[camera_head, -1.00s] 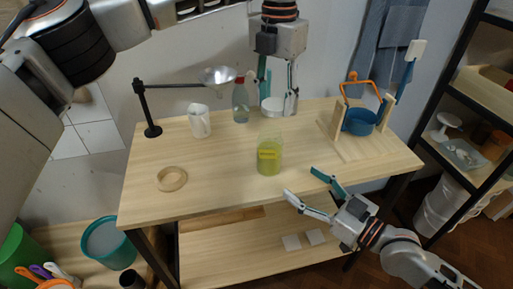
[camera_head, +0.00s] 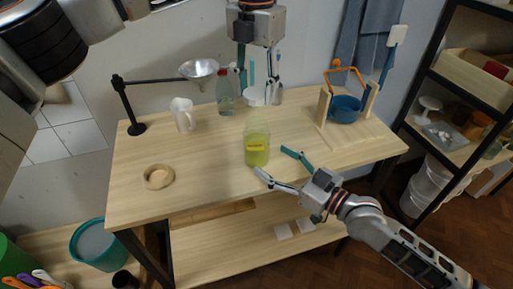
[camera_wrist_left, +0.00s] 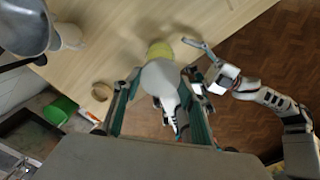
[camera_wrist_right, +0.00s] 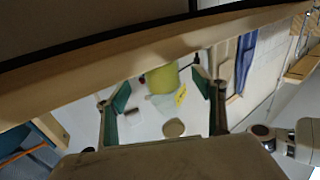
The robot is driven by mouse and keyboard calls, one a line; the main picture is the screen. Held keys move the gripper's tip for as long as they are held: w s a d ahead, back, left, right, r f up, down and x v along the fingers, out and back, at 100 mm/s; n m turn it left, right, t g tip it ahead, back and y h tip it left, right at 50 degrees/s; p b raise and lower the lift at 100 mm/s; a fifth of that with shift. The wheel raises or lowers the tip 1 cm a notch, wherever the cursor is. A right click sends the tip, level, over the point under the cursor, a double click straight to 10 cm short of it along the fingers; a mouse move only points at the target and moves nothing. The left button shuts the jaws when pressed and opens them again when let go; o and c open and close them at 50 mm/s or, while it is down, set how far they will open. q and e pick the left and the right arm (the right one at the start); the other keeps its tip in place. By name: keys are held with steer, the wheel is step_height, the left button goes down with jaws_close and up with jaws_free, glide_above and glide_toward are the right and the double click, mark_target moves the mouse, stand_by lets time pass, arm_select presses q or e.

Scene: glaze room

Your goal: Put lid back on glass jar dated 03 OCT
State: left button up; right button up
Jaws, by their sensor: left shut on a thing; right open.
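The glass jar (camera_head: 256,150), with yellow-green contents and a yellow label, stands upright and open near the middle of the table; the label's text is too small to read. It also shows in the right wrist view (camera_wrist_right: 165,78). My left gripper (camera_head: 256,90) is shut on a round white lid (camera_head: 254,98), behind and above the jar and apart from it. The lid fills the space between the fingers in the left wrist view (camera_wrist_left: 158,76). My right gripper (camera_head: 271,161) is open and empty, just right and in front of the jar, its fingers pointing toward it.
A funnel on a black stand (camera_head: 199,70), a white jug (camera_head: 183,114) and a clear bottle (camera_head: 226,98) stand at the back left. A wooden ring (camera_head: 158,177) lies front left. A blue pot in a wooden frame (camera_head: 345,108) stands back right.

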mark_target(256, 149)
steer(key=x, duration=0.7)
steer(key=c, duration=1.6)
arm_select(q)
steer(key=shift+f, duration=2.55)
arm_select(e)
steer(key=shift+c, duration=0.6)
arm_select(q)
steer(key=shift+f, duration=0.85)
steer(key=shift+f, duration=0.6)
